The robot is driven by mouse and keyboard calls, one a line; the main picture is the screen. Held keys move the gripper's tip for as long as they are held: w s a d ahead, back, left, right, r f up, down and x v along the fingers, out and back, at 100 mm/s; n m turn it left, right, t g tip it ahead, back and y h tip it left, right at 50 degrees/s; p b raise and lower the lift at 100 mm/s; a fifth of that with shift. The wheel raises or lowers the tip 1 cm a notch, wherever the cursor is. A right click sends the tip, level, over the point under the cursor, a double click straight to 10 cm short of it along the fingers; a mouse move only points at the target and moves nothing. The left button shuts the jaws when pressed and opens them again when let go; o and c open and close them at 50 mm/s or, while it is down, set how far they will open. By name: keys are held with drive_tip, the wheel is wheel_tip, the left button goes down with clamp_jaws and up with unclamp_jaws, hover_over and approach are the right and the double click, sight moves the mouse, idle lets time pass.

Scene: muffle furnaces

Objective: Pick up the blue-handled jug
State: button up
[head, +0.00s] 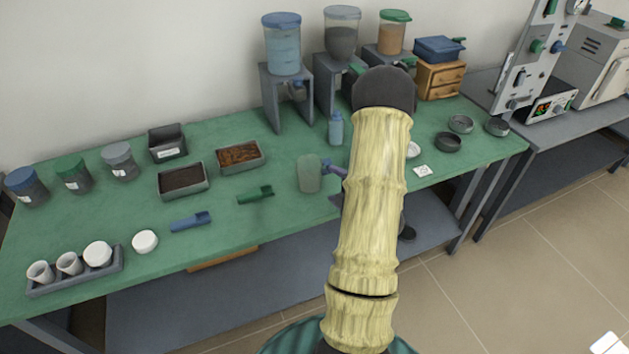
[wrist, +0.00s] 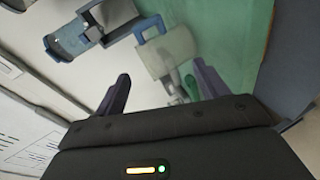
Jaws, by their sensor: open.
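The jug (head: 309,173) is a pale, translucent vessel standing on the green bench, left of my arm in the head view. In the wrist view the jug (wrist: 172,50) lies just beyond the fingertips, its blue handle (wrist: 150,27) at its upper left edge. My gripper (wrist: 161,70) is open and empty, its two purple fingers spread apart with the jug showing between and beyond them. In the head view my arm hides most of the gripper; purple finger parts show close to the jug's right side. Whether they touch it I cannot tell.
A blue bottle (head: 336,130) stands behind the jug. A green scoop (head: 255,195) and blue scoop (head: 190,222) lie to its left, with soil trays (head: 182,181) beyond. Hopper stands (head: 288,97) line the back. Small dishes (head: 448,142) lie right of my arm.

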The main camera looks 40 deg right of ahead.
drive_tip(key=s+d+f+n+t+b, duration=0.1)
drive_tip(key=s+d+f+n+t, duration=0.1)
drive_tip(key=s, duration=0.5)
drive_tip(key=shift+d+f+t+b, duration=0.35)
drive_tip(key=shift+d+f+t, duration=0.1)
drive_tip(key=shift+d+t, duration=0.2)
drive_tip(key=w, duration=0.4)
drive_tip(key=w+p, duration=0.1)
drive_tip(key=w, duration=0.3)
drive_tip(key=w+p, duration=0.1)
drive_tip(key=w, duration=0.3)
drive_tip(key=shift+d, duration=0.35)
drive_tip(key=shift+w, duration=0.15)
drive_tip(key=shift+w+p, duration=0.1)
drive_tip(key=shift+p, duration=0.2)
